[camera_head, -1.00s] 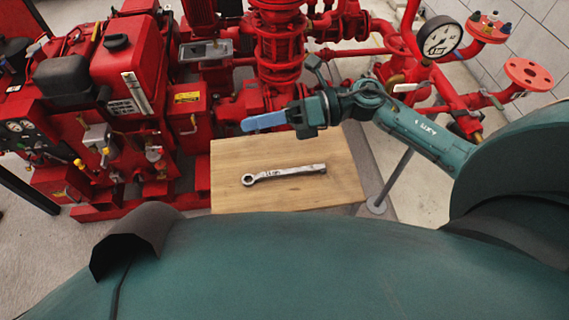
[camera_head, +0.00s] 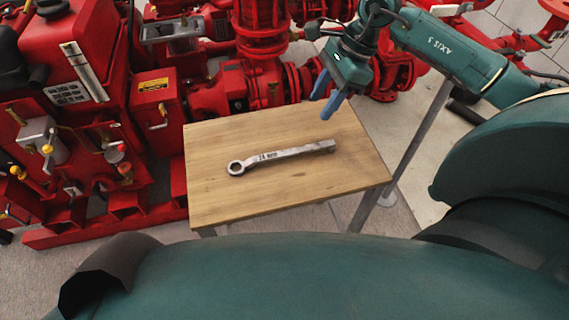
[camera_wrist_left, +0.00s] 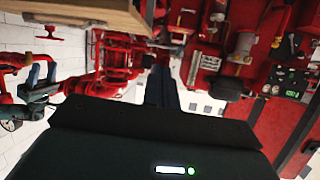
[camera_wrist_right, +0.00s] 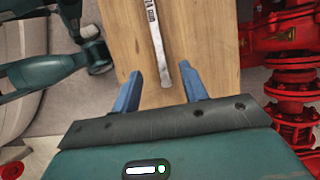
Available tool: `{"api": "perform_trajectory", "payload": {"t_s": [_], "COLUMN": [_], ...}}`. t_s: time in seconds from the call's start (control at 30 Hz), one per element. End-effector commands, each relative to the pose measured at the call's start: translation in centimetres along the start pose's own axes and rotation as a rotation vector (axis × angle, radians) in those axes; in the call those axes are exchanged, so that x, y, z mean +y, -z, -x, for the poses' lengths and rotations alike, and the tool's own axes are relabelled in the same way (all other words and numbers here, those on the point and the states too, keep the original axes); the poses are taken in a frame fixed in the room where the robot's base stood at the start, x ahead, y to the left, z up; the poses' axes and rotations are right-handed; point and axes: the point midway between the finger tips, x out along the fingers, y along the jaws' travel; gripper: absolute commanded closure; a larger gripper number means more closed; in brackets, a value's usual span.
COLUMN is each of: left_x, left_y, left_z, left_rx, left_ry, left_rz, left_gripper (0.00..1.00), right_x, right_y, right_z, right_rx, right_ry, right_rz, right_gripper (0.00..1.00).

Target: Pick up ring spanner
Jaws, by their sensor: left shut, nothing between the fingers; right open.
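The ring spanner (camera_head: 282,156) is a silver-grey metal tool lying flat on a wooden-topped table (camera_head: 225,200). Its ring end points left and its plain end points right in the head view. My right gripper (camera_head: 327,103) is open and empty, above the far right part of the table beyond the spanner's plain end. In the right wrist view, the spanner (camera_wrist_right: 159,45) shows between and beyond the open blue fingers of the right gripper (camera_wrist_right: 160,88), apart from them. My left gripper (camera_wrist_left: 163,88) is shut and empty in the left wrist view; it is out of the head view.
A red pump set (camera_head: 265,85) with pipes and an engine stands close behind and left of the table. The tabletop around the spanner is clear.

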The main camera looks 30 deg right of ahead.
Motion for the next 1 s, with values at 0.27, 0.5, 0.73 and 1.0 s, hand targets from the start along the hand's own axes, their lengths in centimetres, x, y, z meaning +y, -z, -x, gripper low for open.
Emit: {"api": "perform_trajectory", "payload": {"t_s": [0.27,0.5,0.73,1.0], "left_x": [0.1,0.1,0.0,0.0], "left_y": [-0.6,-0.4,-0.3,-0.3], "left_z": [-0.4,-0.7,-0.8,-1.1], "left_rx": [0.014,0.061,0.082,0.132], "left_ry": [-0.003,0.006,0.009,0.017], "left_rz": [-0.017,-0.032,-0.039,-0.058], "left_gripper": [1.00,1.00,1.00,1.00], "right_x": [0.0,0.0,0.2,0.6], "right_y": [0.6,0.6,0.6,0.6], "right_z": [-3.7,-7.5,-9.3,-13.0], "right_rx": [0.014,0.013,0.013,0.012], "right_ry": [-0.001,0.001,0.000,0.002], "right_rz": [0.004,0.003,0.003,0.003], "right_gripper": [0.56,0.56,0.56,0.56]}}
